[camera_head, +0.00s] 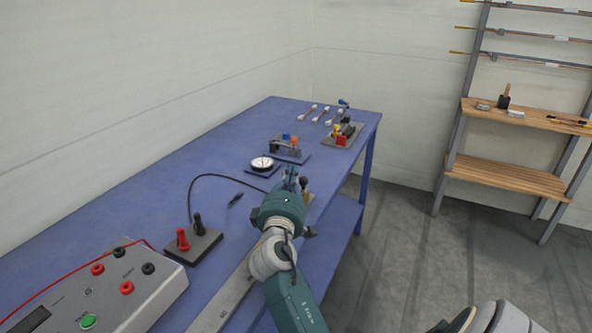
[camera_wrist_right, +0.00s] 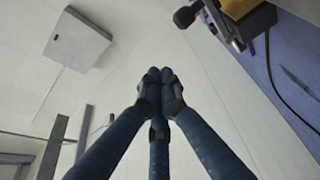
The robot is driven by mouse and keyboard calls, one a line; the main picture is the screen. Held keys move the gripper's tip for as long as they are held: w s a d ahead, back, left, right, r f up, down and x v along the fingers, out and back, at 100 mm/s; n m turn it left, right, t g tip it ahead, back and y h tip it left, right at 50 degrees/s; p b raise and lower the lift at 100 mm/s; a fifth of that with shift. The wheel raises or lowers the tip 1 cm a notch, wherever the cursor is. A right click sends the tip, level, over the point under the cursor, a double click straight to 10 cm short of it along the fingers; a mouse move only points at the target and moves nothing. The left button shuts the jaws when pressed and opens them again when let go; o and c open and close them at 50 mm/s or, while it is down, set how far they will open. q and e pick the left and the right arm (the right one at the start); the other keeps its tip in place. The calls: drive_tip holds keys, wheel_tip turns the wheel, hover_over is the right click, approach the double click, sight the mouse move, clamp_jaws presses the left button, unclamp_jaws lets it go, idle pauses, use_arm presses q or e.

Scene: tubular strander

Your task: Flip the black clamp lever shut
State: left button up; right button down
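A clamp with a black knob-ended lever (camera_wrist_right: 186,17), metal arms and a yellow block (camera_wrist_right: 252,22) shows at the top right of the right wrist view. In the head view a dark knob (camera_head: 304,183) shows just right of my right gripper (camera_head: 290,178); the gripper and wrist hide much of what is there. In the right wrist view my right gripper's fingertips (camera_wrist_right: 160,76) are together with nothing between them. They are apart from the lever, which is above and right of them in that view. My left gripper is not in view.
On the blue table (camera_head: 225,130) stand a dial gauge (camera_head: 262,162), fixture boards (camera_head: 288,150), a red-and-black probe holder (camera_head: 195,245) with a black cable, and a grey meter box (camera_head: 130,290). A wooden shelf rack (camera_head: 510,175) stands at the right.

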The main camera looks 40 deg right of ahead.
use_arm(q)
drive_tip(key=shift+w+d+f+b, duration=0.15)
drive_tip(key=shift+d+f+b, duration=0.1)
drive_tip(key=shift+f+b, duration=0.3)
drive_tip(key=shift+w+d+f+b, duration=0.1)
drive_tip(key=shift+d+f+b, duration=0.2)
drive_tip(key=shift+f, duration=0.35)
use_arm(e)
drive_tip(key=a, duration=0.1)
drive_tip(key=s+a+f, duration=0.1)
drive_tip(key=a, duration=0.1)
drive_tip(key=s+a+f, duration=0.1)
drive_tip(key=a, duration=0.1)
drive_tip(key=shift+f, duration=0.1)
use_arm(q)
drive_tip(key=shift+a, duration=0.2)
